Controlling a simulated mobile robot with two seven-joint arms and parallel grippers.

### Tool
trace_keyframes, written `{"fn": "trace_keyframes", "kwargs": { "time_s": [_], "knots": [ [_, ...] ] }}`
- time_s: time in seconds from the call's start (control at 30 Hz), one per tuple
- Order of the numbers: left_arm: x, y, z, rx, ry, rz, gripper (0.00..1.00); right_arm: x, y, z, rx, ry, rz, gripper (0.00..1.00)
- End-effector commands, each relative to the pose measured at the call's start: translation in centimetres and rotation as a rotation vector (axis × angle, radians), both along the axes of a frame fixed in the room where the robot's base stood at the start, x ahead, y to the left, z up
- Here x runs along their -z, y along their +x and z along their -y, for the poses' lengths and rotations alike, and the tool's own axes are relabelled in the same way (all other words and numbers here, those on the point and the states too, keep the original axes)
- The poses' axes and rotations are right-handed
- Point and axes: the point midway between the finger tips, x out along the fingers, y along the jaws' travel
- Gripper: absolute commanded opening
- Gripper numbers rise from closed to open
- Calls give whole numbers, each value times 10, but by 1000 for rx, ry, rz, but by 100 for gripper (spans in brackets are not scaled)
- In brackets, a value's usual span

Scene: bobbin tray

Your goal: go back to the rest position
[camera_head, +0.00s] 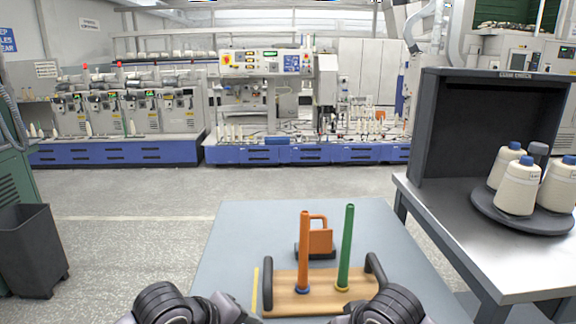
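My two arms show only as dark, rounded links at the bottom edge, left and right of centre. No gripper fingers can be made out, and the rest is cut off by the frame. A wooden tray (318,293) with black end handles lies on the blue-grey table (225,250) between the arms. An orange peg (304,250) and a green peg (346,245) stand upright on it, with no bobbin on either. Behind the pegs is an orange block (320,241) with a loop handle and a dark base.
At right, a metal bench (446,225) carries a dark round plate (487,208) with several white, blue-topped bobbins (517,187), beside a dark open cabinet (435,130). A grey bin (30,250) stands at left. Open floor (140,235) lies beyond, before the machines.

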Motion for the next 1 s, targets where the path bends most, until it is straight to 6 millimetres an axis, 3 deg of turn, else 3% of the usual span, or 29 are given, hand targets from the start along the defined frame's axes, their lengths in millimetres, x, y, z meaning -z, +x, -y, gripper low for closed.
{"fn": "trace_keyframes", "kwargs": {
  "time_s": [0.17, 0.37, 0.7, 1.0],
  "knots": [
    [30, -17, 4, -312, -280, -105, 55, 34, -20, -8, -28, 121, 54, 55],
    [61, -40, -8, -669, -566, -214, 55, 66, -46, 0, -24, 198, 147, 55],
    [110, -109, -62, -1255, -983, -348, 55, 104, -114, 46, 21, 171, 324, 55],
    [131, -176, -109, -1584, -1217, -376, 55, 114, -176, 90, 22, 50, 435, 55]
  ]
}}
